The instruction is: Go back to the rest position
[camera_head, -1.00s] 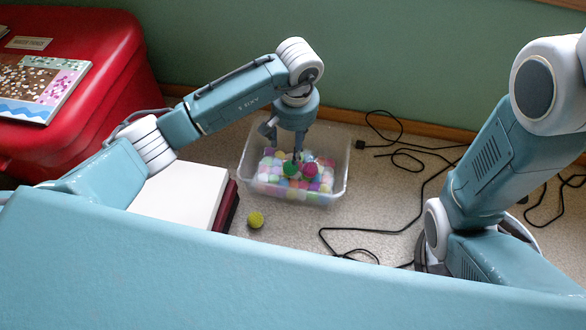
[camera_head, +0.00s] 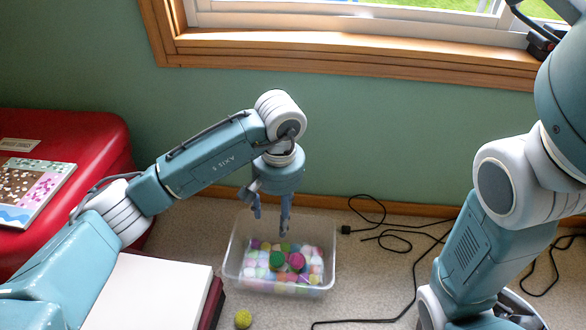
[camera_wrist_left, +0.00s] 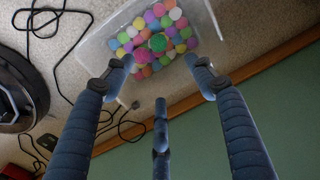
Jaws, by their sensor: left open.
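My left gripper (camera_head: 272,218) hangs pointing down above a clear plastic bin (camera_head: 232,262) full of small coloured balls. Its fingers are spread and hold nothing; in the left wrist view the open fingers (camera_wrist_left: 163,62) frame the bin (camera_wrist_left: 98,50) beyond them. A green ball (camera_head: 277,259) and a magenta ball (camera_head: 297,262) lie on top of the pile in the bin. My right arm stands at the right side of the head view, and its gripper is out of view.
A yellow-green ball (camera_head: 243,319) lies on the carpet outside the bin. Black cables (camera_head: 385,238) run over the floor to the right. A red chest (camera_head: 70,135) and a white-topped block (camera_head: 150,290) stand at left. A green wall with a window sill (camera_head: 340,57) is behind.

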